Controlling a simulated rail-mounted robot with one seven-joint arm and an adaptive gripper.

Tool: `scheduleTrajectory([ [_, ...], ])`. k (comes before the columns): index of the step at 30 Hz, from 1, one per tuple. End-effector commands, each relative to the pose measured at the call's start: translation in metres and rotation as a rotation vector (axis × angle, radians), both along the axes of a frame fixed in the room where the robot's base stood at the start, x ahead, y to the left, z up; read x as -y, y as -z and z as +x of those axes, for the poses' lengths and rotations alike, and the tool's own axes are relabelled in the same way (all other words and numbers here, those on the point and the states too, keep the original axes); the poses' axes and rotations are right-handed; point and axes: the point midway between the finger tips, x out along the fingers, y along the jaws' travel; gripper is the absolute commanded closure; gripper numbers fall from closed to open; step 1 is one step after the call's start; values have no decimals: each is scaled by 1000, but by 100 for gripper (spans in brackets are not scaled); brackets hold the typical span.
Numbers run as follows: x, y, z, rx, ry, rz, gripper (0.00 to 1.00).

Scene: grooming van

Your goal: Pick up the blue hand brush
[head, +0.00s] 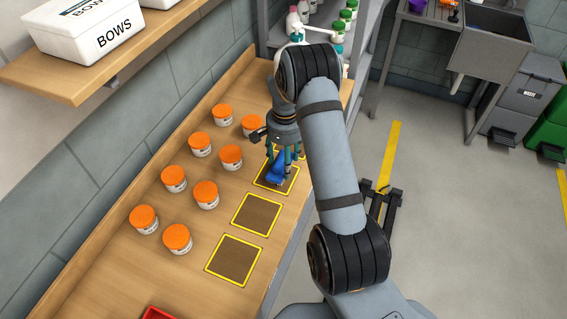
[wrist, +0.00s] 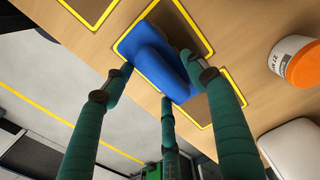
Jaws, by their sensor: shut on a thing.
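The blue hand brush (head: 276,170) is on the wooden counter, over a yellow-edged brown square (head: 291,185). In the wrist view the brush (wrist: 158,62) shows large, with its raised blue handle toward my fingers. My gripper (head: 284,152) is above it, pointing down. In the wrist view the green-sleeved fingers of my gripper (wrist: 163,85) come in on both sides of the brush, with a third finger below it. They are shut on the brush. Whether the brush touches the counter or is slightly lifted I cannot tell.
Several white jars with orange lids (head: 206,194) stand in rows left of my gripper. Two empty yellow-edged squares (head: 257,214) and (head: 234,260) lie nearer. A white BOWS box (head: 90,30) sits on a wall shelf (head: 110,66). A red item (head: 157,313) shows at the bottom edge.

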Motion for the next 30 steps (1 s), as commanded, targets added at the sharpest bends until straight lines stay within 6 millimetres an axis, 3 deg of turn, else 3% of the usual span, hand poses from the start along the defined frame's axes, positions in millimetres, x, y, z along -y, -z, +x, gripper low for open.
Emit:
scheduleTrajectory([
  [5,0,-16,1,5,0,0,77],
  [8,0,-35,2,9,0,0,77],
  [19,75,-84,-36,5,4,-1,77],
  [24,95,-99,-47,3,3,-1,77],
  [30,104,-106,-52,1,1,-1,77],
])
